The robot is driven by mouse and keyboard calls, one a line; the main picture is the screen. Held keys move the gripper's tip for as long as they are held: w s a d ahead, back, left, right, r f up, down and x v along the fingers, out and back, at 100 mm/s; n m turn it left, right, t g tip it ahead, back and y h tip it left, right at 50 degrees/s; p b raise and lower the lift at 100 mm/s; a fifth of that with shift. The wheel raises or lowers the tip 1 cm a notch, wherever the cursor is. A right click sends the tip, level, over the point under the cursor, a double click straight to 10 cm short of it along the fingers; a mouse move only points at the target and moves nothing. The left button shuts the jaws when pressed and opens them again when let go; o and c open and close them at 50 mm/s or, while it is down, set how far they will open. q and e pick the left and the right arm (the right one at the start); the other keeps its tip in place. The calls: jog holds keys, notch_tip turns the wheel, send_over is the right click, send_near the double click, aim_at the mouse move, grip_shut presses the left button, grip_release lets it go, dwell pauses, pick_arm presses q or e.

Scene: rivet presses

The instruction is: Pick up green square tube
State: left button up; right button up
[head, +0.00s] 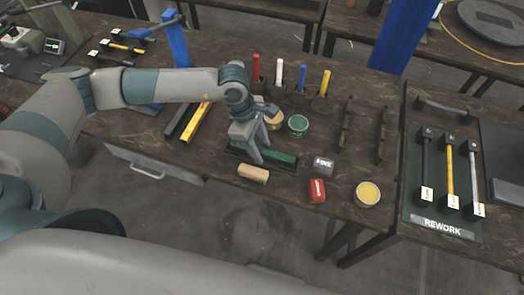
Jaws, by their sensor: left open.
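A green square tube (283,158) lies along the near part of the wooden table, in or on a dark strip. My left gripper (258,153) comes down from above over its middle. The fingers point down at the tube and are open; one fingertip covers part of it. Whether the fingers straddle the tube or touch it, I cannot tell. My right gripper is out of view.
A yellow bar (196,121) lies left.

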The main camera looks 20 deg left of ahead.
aim_at(265, 151)
pick_arm(q)
grip_shut()
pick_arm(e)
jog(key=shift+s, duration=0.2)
pick_arm(q)
jog(key=shift+r, duration=0.15)
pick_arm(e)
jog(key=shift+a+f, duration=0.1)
pick_arm(q)
jog(key=shift+r+b, duration=0.45)
jog(key=shift+r, duration=0.05)
notch_tip(265, 151, up, 2)
jog(key=shift+w+r+b, duration=0.1)
jog(key=shift+r+b, duration=0.1)
jog(key=shift+b, duration=0.5)
jog(key=d+r+b, duration=0.4)
jog(key=d+r, duration=0.3)
jog(key=d, duration=0.4)
jog(key=shift+w+d+r, duration=0.15)
jog(key=shift+d+r, duration=0.05)
jog(key=shift+d, duration=0.15)
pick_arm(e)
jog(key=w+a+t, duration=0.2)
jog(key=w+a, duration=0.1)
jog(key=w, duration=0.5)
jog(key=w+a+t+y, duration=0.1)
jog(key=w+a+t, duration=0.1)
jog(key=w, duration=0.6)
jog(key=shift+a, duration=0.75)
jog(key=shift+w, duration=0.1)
